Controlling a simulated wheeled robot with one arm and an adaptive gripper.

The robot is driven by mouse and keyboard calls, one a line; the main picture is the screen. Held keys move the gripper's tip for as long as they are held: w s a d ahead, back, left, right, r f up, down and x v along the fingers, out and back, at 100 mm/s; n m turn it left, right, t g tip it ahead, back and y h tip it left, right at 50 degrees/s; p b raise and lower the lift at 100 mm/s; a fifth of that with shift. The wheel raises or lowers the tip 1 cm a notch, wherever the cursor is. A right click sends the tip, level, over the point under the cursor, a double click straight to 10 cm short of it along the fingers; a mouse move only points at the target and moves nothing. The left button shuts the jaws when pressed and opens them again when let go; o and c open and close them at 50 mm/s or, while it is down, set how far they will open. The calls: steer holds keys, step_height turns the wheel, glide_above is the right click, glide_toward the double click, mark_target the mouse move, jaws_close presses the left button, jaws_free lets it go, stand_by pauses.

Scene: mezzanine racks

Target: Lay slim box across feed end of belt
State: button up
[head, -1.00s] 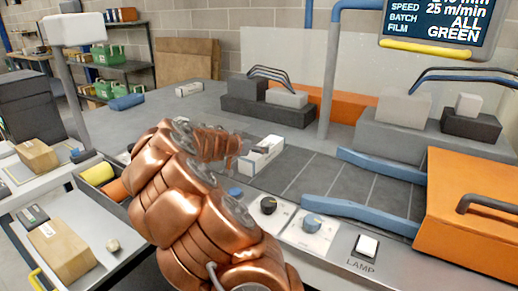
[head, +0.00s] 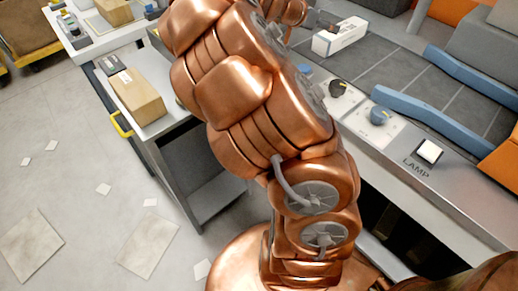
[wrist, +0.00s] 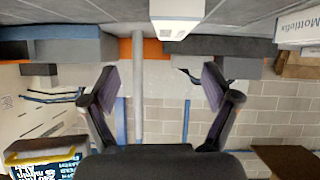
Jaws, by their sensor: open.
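A slim white box (head: 340,36) with dark print on its side lies at the left end of the dark belt (head: 410,75) in the head view. A white box (wrist: 177,12) also shows at the top middle of the upside-down wrist view, partly cut off; I cannot tell for sure that it is the same one. My gripper (wrist: 160,88) is open, with nothing between its fingers in the wrist view. In the head view my arm hides most of the gripper area, close to the box's left end. I cannot tell whether they touch.
Blue guide rails (head: 478,98) flank the belt. Knobs (head: 380,114) and a lamp switch (head: 430,151) sit on the front panel. A brown carton (head: 137,97) stands on a side cart. Another box with printed lettering (wrist: 297,25) shows in the wrist view.

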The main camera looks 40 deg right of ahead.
steer(key=s+a+f+n+y, duration=0.3)
steer(key=s+a+n, duration=0.3)
steer(key=a, duration=0.8)
steer(key=s+a+f+n+g+y, duration=0.1)
steer(key=s+a+f+n+y, duration=0.3)
steer(key=s+a, duration=0.6)
steer(key=s+a+f+n+g+y, duration=0.1)
steer(key=s+a+f+n+y, duration=0.3)
steer(key=a, duration=1.5)
steer(key=s+n+y, duration=0.1)
steer(key=s+n, duration=0.2)
steer(key=s, duration=0.1)
steer(key=shift+s+a+n, duration=0.3)
steer(key=shift+s+a, duration=0.05)
steer(key=shift+s, duration=0.05)
steer(key=shift+f, duration=0.1)
